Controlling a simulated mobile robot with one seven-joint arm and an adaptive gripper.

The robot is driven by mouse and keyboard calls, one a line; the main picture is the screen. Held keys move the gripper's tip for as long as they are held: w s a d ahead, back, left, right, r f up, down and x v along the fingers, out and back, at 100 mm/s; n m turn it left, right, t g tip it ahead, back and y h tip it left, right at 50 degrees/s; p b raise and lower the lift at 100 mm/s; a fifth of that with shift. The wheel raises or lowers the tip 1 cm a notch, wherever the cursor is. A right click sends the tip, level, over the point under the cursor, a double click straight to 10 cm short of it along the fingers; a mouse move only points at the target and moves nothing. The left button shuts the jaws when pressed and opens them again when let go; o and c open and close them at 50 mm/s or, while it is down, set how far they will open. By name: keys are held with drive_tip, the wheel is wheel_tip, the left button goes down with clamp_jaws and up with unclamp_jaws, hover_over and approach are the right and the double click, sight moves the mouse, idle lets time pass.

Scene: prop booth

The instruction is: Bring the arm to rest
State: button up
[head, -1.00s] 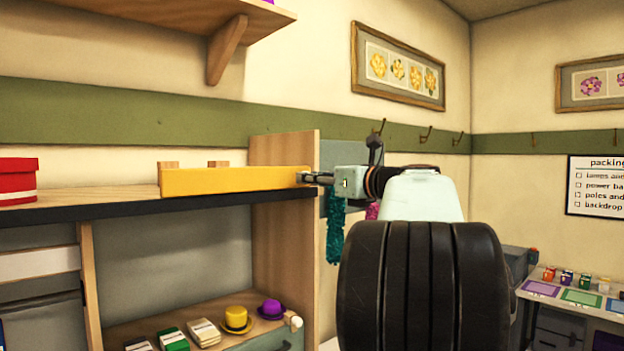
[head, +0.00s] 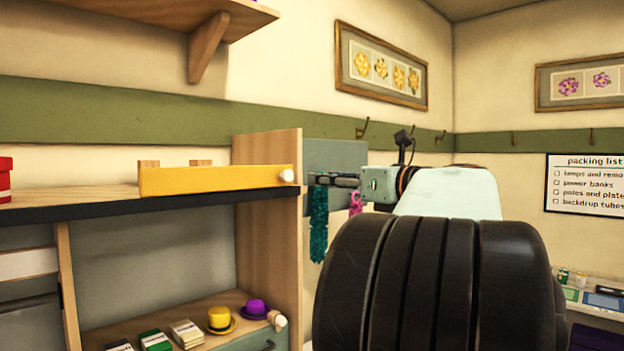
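My gripper (head: 318,179) is held out to the left at the end of my arm, level with the shelf top. It is seen side-on and small, so its finger gap does not show clearly. Its tips are a little right of the round white knob (head: 287,175) on the end of a yellow drawer-like box (head: 215,180), with a visible gap between them. Nothing shows held at the tips.
The wooden shelf unit's upright side panel (head: 268,215) stands just left of my gripper. A teal garland (head: 318,228) and a pink one (head: 356,204) hang close below it. Yellow (head: 219,319) and purple (head: 255,307) hats sit on the lower shelf. A table (head: 600,305) stands at right.

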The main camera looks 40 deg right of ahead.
drive_tip(key=shift+s, duration=0.75)
